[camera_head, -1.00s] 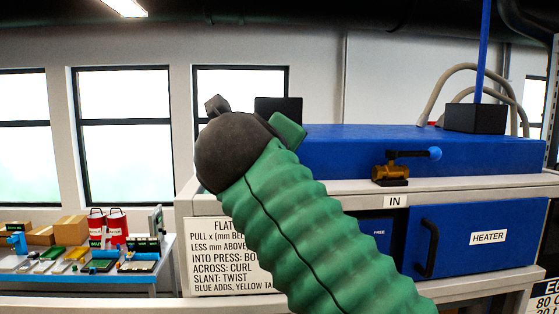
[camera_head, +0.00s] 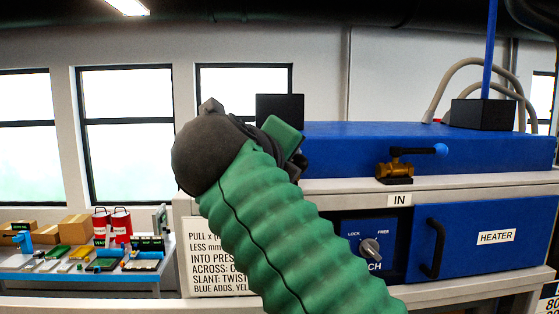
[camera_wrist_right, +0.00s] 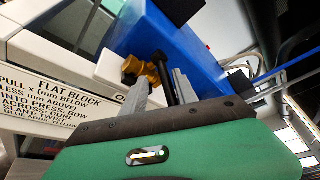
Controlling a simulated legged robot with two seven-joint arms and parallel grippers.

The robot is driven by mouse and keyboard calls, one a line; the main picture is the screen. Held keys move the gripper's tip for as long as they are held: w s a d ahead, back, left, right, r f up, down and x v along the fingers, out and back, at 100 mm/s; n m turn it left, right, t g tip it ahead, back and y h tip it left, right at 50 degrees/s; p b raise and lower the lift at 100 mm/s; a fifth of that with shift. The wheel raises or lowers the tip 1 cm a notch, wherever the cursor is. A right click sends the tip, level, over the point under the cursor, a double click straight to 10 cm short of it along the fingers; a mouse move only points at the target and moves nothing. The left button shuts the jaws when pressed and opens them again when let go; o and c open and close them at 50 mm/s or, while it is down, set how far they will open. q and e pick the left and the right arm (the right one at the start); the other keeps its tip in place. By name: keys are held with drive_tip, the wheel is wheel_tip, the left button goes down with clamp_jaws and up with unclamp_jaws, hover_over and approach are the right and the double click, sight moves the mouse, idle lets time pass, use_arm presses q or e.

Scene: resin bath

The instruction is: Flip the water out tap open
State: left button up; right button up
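The water out tap (camera_wrist_right: 133,66) is a brass valve with a black lever (camera_wrist_right: 165,82), seen in the right wrist view on the rig's front ledge, near a label that starts with O. My right gripper (camera_wrist_right: 161,76) is open, with its two grey fingers on either side of the lever. I cannot tell whether either finger touches it. In the head view my green-sleeved right arm hides this tap and most of the gripper. A similar brass tap (camera_head: 395,170), with a black lever and blue ball end, stands above the IN label (camera_head: 399,200). My left gripper is not in view.
A blue tank (camera_head: 340,150) stands behind the taps. Below the ledge are a LOCK/FREE knob (camera_head: 370,248) and a blue HEATER door (camera_head: 470,262) with a black handle. A printed sign (camera_wrist_right: 45,85) hangs on the front. A cluttered workbench (camera_head: 90,277) stands far left.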

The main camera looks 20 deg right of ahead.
drive_tip(key=shift+w+d, duration=0.1)
drive_tip(key=shift+w, duration=0.05)
drive_tip(key=v, duration=1.7)
drive_tip(key=shift+b, duration=0.45)
drive_tip(key=shift+w+f, duration=0.1)
drive_tip(key=shift+w, duration=0.05)
